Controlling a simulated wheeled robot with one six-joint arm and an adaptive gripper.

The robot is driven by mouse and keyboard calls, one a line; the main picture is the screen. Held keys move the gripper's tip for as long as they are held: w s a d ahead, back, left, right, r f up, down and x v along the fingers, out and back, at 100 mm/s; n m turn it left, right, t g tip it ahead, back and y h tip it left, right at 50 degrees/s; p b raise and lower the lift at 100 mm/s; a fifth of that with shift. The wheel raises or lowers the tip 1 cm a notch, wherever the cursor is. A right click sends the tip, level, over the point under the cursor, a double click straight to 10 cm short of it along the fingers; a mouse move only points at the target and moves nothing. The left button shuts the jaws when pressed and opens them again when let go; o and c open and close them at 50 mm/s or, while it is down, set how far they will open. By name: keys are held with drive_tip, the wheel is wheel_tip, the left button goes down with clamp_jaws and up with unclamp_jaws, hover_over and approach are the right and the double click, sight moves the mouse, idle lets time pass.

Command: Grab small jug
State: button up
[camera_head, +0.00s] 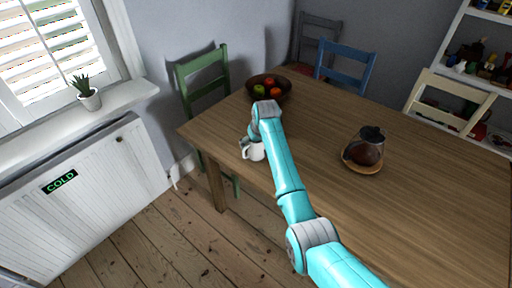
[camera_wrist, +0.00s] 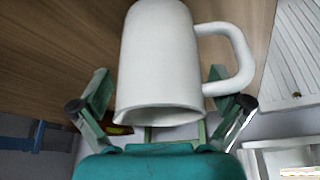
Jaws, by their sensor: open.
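A small white jug (camera_head: 255,153) with a handle is at the left end of the wooden table, partly hidden by my arm in the head view. In the wrist view the white jug (camera_wrist: 160,60) is large and close, with its handle on the right and its open rim towards the bottom of the picture. My gripper (camera_wrist: 160,86) is open, with one green finger on each side of the jug in the picture. I cannot tell whether either finger touches it. In the head view my fingers are mostly hidden by the end of my arm.
The wooden table (camera_head: 430,195) also bears a dark fruit bowl (camera_head: 286,94) behind my wrist and a coffee pot (camera_head: 366,148) on a round wooden mat to the right. Green (camera_head: 205,82), blue (camera_head: 345,64) and cream (camera_head: 450,88) chairs stand around it. The table's right front is clear.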

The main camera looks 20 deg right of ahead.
drive_tip(key=c, duration=1.4)
